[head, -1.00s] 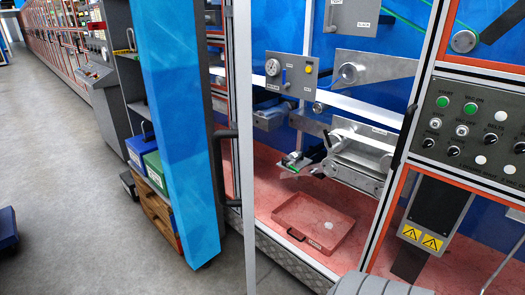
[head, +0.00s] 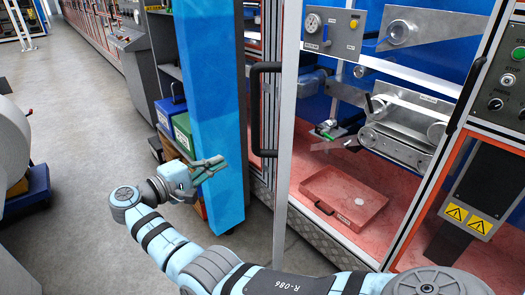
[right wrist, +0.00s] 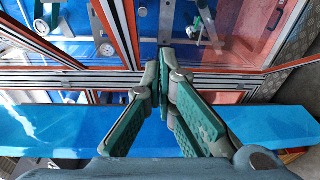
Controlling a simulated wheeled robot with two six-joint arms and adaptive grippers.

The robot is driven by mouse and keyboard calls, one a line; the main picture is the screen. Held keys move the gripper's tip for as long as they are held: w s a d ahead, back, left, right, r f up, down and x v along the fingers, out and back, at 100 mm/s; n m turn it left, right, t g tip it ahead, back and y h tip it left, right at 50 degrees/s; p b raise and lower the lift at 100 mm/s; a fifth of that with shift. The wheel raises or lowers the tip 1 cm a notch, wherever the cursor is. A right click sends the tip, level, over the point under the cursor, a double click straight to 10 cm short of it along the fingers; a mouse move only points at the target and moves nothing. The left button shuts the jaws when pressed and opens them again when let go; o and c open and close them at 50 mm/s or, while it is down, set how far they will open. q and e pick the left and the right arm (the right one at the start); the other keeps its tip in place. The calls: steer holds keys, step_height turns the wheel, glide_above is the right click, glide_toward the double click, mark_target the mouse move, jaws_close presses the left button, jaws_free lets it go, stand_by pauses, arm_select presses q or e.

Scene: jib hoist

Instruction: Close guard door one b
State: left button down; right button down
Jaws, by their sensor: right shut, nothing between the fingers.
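The guard door (head: 290,130) stands open and is seen nearly edge-on in the head view, as a tall silver frame edge with a black bar handle (head: 256,110) at its left. No label naming the door is readable. My right gripper (head: 220,164) is shut and empty, in front of the blue pillar and left of the handle, apart from it. In the right wrist view my gripper's fingers (right wrist: 165,68) are together, with silver-and-red framing (right wrist: 60,75) beyond them. My left gripper is not in view.
A tall blue pillar (head: 210,70) stands just behind my right gripper. Inside the open bay are a red tray (head: 343,198) and a roller unit (head: 400,125). A control panel (head: 505,85) is at the right. Grey floor (head: 80,110) is clear at left.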

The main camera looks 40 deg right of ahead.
step_height(320, 180, up, 4)
steer(key=s+r+m+g, duration=0.1)
steer(key=s+m, duration=0.1)
steer(key=s+d+p, duration=0.2)
steer(key=d, duration=1)
steer(key=shift+s+d+f+h+p, duration=0.15)
steer(key=shift+s+f+h+p, duration=0.15)
steer(key=shift+f+h, duration=0.1)
